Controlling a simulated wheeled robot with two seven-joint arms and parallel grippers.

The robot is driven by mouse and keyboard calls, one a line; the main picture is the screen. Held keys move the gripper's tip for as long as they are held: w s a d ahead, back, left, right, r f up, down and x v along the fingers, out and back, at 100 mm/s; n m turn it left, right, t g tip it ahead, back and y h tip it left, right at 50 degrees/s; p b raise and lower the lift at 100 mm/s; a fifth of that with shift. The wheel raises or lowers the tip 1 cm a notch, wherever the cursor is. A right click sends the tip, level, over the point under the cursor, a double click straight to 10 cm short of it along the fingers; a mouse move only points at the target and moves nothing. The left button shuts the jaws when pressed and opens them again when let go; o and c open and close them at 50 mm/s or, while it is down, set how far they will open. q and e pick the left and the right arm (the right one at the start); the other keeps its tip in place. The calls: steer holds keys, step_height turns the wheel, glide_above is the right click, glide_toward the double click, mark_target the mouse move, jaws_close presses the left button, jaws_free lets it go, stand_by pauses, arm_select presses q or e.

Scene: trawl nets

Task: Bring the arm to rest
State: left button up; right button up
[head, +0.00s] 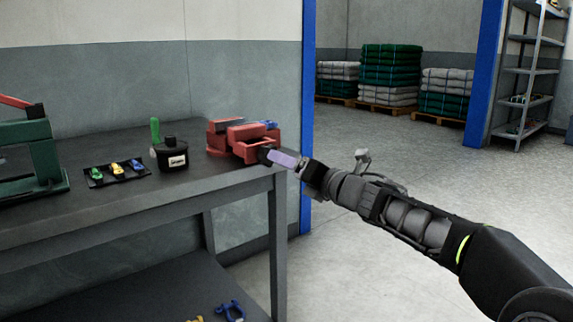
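My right arm (410,225) reaches in from the lower right. Its gripper (290,161) is at the right end of the workbench, beside the red vise (240,138). A pale lilac piece shows at the gripper's tip, close to a dark round part at the vise's front. I cannot tell whether they touch, or whether the fingers are open or shut. My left gripper is not in view.
The dark workbench (130,212) holds a black pot (172,155) with a green handle, a black tray (98,180) of small coloured pieces and a green press (30,160). A blue shackle (230,311) lies on the lower shelf.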

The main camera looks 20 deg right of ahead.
stand_by(0.3)
steer(key=s+a+f+m+g+h, duration=0.1)
steer(key=s+a+f+m+g, duration=0.15)
steer(key=f+m, duration=0.85)
steer(key=s+a+f+m+g+h, duration=0.1)
steer(key=s+a+f+m+g, duration=0.15)
steer(key=f+m, duration=0.9)
steer(key=s+a+f+m+g+h, duration=0.1)
steer(key=s+a+f+m, duration=0.2)
steer(key=f, duration=1.5)
steer(key=s+a+f+m+g, duration=0.3)
steer(key=s+f+m+g, duration=0.2)
steer(key=s+f, duration=0.95)
steer(key=s+a+f+m+g, duration=0.4)
steer(key=s+f, duration=0.7)
steer(key=s, duration=0.7)
arm_select(q)
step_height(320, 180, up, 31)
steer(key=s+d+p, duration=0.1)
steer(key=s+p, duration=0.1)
steer(key=p, duration=2.9)
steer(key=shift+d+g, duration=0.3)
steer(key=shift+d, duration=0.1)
arm_select(e)
step_height(320, 180, up, 31)
steer(key=s+a, duration=0.1)
steer(key=s, duration=0.1)
steer(key=shift+r+g, duration=0.2)
steer(key=shift+g, duration=0.2)
